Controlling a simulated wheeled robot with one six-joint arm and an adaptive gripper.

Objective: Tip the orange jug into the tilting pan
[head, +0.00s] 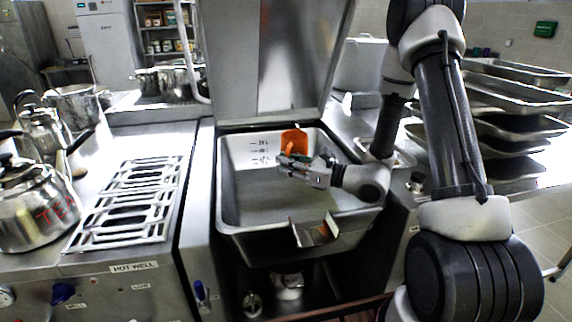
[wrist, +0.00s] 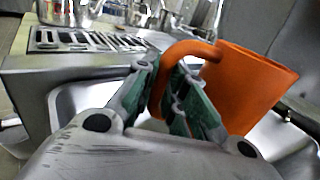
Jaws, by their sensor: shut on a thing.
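The orange jug (head: 294,139) is held over the open tilting pan (head: 232,190), toward its back, in the head view. In the wrist view the jug (wrist: 252,85) stands right of centre, close to upright with a slight lean. My gripper (head: 290,160) is shut on the jug's handle; in the wrist view the green-padded fingers (wrist: 170,92) sit either side of the handle. The inside of the jug is hidden, so I cannot tell what it holds. The pan has level marks on its back wall and a pouring lip at the front. Its lid (head: 270,60) stands raised behind.
A slotted hot well grate (head: 125,205) and a steel tea kettle (head: 32,205) are on the counter at left. Steel trays (head: 515,100) are stacked at right. A white container (head: 360,65) stands behind. The pan's interior is otherwise clear.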

